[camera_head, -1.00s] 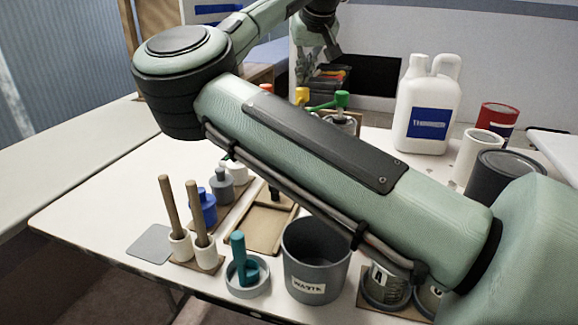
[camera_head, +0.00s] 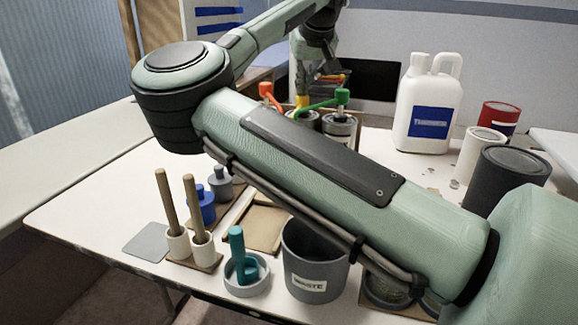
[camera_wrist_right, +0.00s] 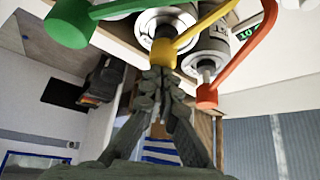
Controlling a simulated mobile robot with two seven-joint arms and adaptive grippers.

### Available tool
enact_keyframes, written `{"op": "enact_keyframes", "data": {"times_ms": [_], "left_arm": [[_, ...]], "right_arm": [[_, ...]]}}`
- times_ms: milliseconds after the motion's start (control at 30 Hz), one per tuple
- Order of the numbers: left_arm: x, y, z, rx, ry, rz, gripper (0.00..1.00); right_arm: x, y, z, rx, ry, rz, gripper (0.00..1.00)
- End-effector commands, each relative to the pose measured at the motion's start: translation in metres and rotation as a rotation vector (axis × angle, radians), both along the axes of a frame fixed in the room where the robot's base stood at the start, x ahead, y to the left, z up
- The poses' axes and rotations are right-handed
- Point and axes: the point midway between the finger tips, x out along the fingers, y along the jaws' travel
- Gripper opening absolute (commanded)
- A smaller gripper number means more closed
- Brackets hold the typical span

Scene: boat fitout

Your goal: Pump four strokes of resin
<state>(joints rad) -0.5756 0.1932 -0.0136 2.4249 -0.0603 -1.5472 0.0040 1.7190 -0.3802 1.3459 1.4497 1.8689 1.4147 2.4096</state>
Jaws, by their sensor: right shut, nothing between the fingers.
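Three pumps stand at the back of the table: a red-headed pump (camera_head: 265,89), a yellow-headed pump (camera_head: 302,103) and a green-headed pump (camera_head: 342,96). The right wrist view shows the green head (camera_wrist_right: 68,22), yellow head (camera_wrist_right: 163,52) and red head (camera_wrist_right: 207,96). My right gripper (camera_wrist_right: 160,78) is shut and empty, its fingertips against or very close to the yellow head. In the head view my right arm crosses the table and hides parts of the pumps. Which pump holds resin cannot be read. My left gripper is out of view.
A grey waste bucket (camera_head: 314,274), a teal-handled tool in a dish (camera_head: 246,275) and sticks in white holders (camera_head: 178,243) stand in front. Cups (camera_head: 385,292) sit under my arm. A white jug (camera_head: 427,105) and cans (camera_head: 508,175) stand at the right.

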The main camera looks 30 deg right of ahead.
Motion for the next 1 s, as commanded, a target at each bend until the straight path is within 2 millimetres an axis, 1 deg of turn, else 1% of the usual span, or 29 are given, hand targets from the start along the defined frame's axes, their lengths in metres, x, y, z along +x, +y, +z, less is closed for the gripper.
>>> {"op": "enact_keyframes", "data": {"times_ms": [33, 367, 1000], "left_arm": [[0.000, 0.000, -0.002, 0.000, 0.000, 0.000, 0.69], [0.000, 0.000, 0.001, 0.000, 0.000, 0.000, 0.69], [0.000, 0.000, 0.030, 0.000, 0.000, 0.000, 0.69]], "right_arm": [[-0.001, 0.001, -0.007, 0.004, 0.006, 0.001, 0.00], [-0.001, 0.001, -0.002, 0.004, 0.007, 0.001, 0.00], [-0.001, 0.000, 0.037, 0.003, 0.004, 0.000, 0.00]]}}
